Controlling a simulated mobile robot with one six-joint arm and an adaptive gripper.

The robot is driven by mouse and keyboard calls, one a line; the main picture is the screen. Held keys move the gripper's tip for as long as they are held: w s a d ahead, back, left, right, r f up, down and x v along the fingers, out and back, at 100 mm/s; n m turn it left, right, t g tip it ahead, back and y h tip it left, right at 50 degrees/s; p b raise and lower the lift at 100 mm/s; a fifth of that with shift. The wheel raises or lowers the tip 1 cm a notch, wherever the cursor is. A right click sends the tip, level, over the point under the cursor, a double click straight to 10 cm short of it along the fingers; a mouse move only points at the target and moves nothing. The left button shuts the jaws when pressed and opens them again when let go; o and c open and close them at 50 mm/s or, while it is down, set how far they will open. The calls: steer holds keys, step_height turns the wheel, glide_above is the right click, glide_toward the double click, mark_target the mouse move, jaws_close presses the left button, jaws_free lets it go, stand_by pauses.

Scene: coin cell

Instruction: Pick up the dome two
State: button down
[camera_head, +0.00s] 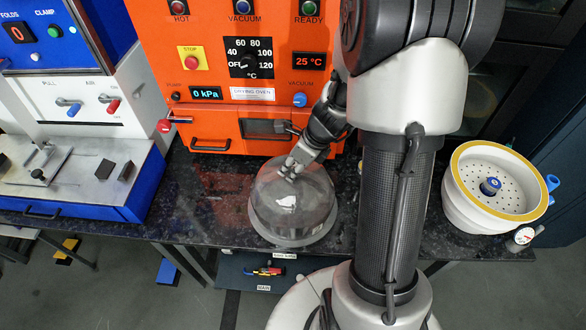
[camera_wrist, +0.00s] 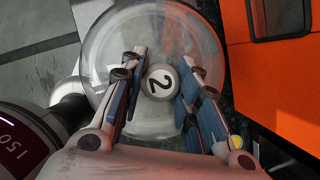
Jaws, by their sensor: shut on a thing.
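The dome two is a clear glass dome (camera_head: 305,215) in the head view, at the front edge of the dark counter, in front of the orange oven. In the wrist view the dome (camera_wrist: 150,30) fills the middle, with a white round top marked "2" (camera_wrist: 160,81). My gripper (camera_head: 291,168) is at the top of the dome, pointing down. Whether the dome's rim touches the counter is hard to tell.
The orange drying oven (camera_head: 215,110) stands right behind the dome. A white perforated pot with a yellow rim (camera_head: 465,212) stands at the right. A blue and white press (camera_head: 75,170) is at the left. The dark counter (camera_head: 205,200) is clear left of the dome.

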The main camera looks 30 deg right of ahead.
step_height(320, 180, up, 18)
steer(key=p, duration=0.8)
